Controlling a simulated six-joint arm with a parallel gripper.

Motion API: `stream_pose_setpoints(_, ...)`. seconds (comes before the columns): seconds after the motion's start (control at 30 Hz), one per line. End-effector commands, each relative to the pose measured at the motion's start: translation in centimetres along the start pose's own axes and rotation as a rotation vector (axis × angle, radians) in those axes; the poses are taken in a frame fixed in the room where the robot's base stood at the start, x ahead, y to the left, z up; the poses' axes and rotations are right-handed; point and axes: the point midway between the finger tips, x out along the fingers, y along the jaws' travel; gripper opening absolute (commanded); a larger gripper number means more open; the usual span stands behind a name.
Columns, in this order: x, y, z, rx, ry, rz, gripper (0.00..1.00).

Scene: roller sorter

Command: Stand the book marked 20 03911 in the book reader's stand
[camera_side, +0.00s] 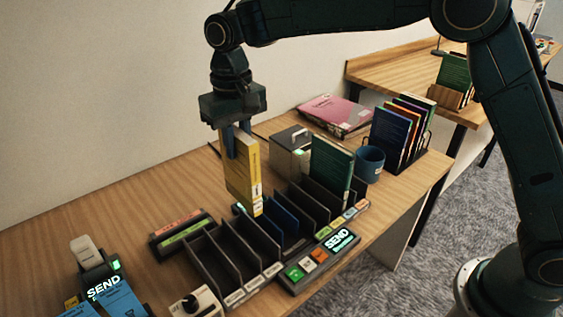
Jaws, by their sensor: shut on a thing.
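My gripper (231,143) points down and is shut on the top of a yellow book (241,175). The book is upright, with a pale label low on its spine; the marking is too small to read. It hangs at the back edge of a dark slotted rack (232,268); I cannot tell whether its bottom touches anything. A small green light shows beside its lower end. I cannot tell for certain which thing is the book reader's stand. A green book (331,166) and a low blue book (282,216) stand in the rack.
A grey box with a handle (291,151), a blue mug (370,164), a pink binder (335,112) and a rack of several books (392,133) stand behind. A SEND panel (323,256) is in front. A red-and-green strip display (181,231) lies left. The back left table is bare.

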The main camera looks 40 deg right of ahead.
Motion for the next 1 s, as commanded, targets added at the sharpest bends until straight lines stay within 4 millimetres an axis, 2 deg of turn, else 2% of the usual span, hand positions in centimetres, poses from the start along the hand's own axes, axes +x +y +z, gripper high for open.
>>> stream_pose_setpoints(0.03,0.7,1.3,0.0,0.005,-0.002,0.001,0.00)
stream_pose_setpoints(0.2,2.9,4.8,0.1,0.004,-0.002,0.001,0.00)
stream_pose_setpoints(0.4,4.6,7.6,0.6,0.002,0.000,0.000,0.00)
stream_pose_setpoints(0.6,5.2,8.5,0.8,-0.001,0.001,0.000,0.00)
stream_pose_setpoints(1.0,5.9,8.5,0.8,-0.001,-0.001,0.000,0.00)
